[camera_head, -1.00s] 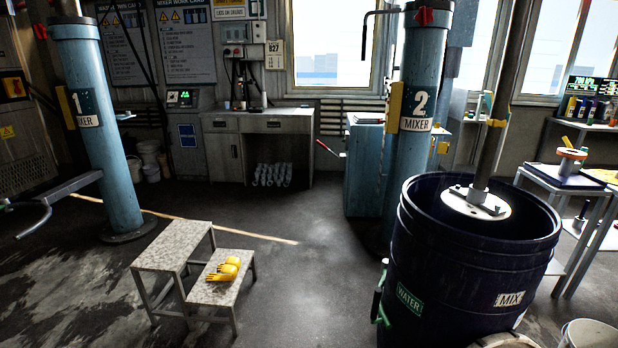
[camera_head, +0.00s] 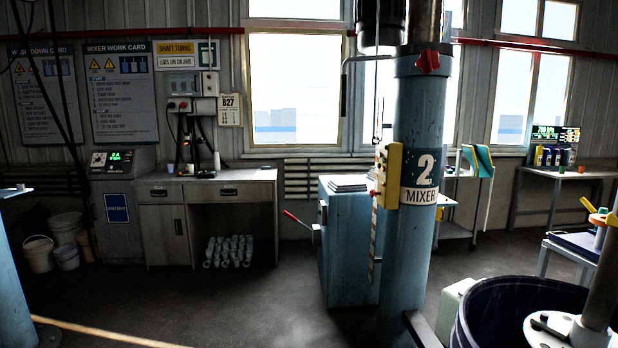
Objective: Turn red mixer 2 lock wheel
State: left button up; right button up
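The red lock wheel (camera_head: 428,61) of mixer 2 sits on the collar near the top of the blue column (camera_head: 418,130), which carries a "2 MIXER" label. The wheel is a small red lobed knob facing me. A yellow control box (camera_head: 390,175) is fixed to the column's left side, lower than the wheel. Neither of my grippers shows in the head view, and nothing visible is touching the wheel.
A dark blue drum (camera_head: 500,300) with a mixer shaft and disc stands at the lower right. A blue cabinet (camera_head: 346,245) with a red-handled lever stands left of the column. A grey desk (camera_head: 205,190) is at the back left. Open floor lies at front centre-left.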

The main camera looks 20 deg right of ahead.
aim_at(427, 61)
jog(key=i+l+z, duration=0.1)
jog(key=i+z, duration=0.3)
jog(key=i, duration=0.15)
jog(key=i+z, duration=0.35)
jog(key=i, duration=0.25)
jog(key=i+j+z, duration=0.4)
jog(key=i+l, duration=0.1)
jog(key=i, duration=0.05)
